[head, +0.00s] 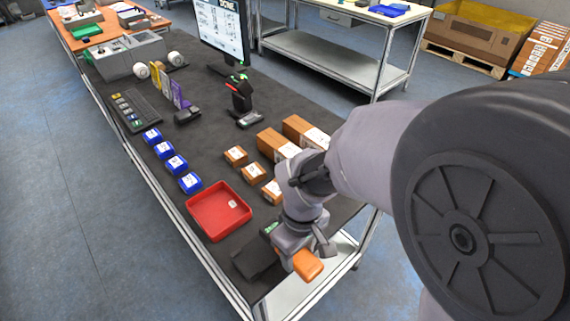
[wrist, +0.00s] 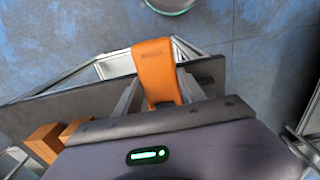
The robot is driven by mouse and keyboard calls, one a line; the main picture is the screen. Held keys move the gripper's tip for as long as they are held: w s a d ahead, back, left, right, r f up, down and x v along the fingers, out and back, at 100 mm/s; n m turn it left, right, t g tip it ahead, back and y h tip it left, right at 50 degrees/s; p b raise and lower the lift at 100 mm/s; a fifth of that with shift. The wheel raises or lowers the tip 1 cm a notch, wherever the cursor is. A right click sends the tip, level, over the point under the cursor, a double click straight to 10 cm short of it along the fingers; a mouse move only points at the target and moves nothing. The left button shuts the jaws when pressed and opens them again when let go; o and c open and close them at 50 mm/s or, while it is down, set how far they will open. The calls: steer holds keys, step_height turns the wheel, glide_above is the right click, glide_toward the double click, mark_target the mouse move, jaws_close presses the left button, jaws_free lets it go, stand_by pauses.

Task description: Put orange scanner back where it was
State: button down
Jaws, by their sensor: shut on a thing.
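The orange scanner (head: 308,265) is held in my gripper (head: 300,250) near the near corner of the dark table, with its orange end pointing outward. In the wrist view the orange scanner (wrist: 153,62) stands up between the two fingers of my gripper (wrist: 160,98), which are shut on it. The scanner's lower part is hidden by my gripper. In the head view a dark block (head: 255,262) is at the table's near end beside my gripper; I cannot tell exactly what it is.
A red tray (head: 205,222) lies on the dark table (head: 215,150). Several blue boxes (head: 176,165) stand to its left. Small brown boxes (head: 254,173) and larger cartons (head: 277,142) stand close to my arm. A black scanner on a stand (head: 240,95) is farther back, near the monitor (head: 222,28).

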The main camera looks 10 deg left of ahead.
steer(key=w+a, duration=0.2)
steer(key=a, duration=0.1)
steer(key=w+a+f+b, duration=0.1)
steer(key=a, duration=0.1)
steer(key=shift+w+a, duration=0.15)
steer(key=shift+a, duration=0.1)
steer(key=shift+a+f, duration=0.15)
steer(key=shift+f, duration=0.15)
steer(key=shift+f+b, duration=1.15)
steer(key=shift+f, duration=0.35)
steer(key=c, duration=1)
jaws_free()
steer(key=shift+o, duration=0.2)
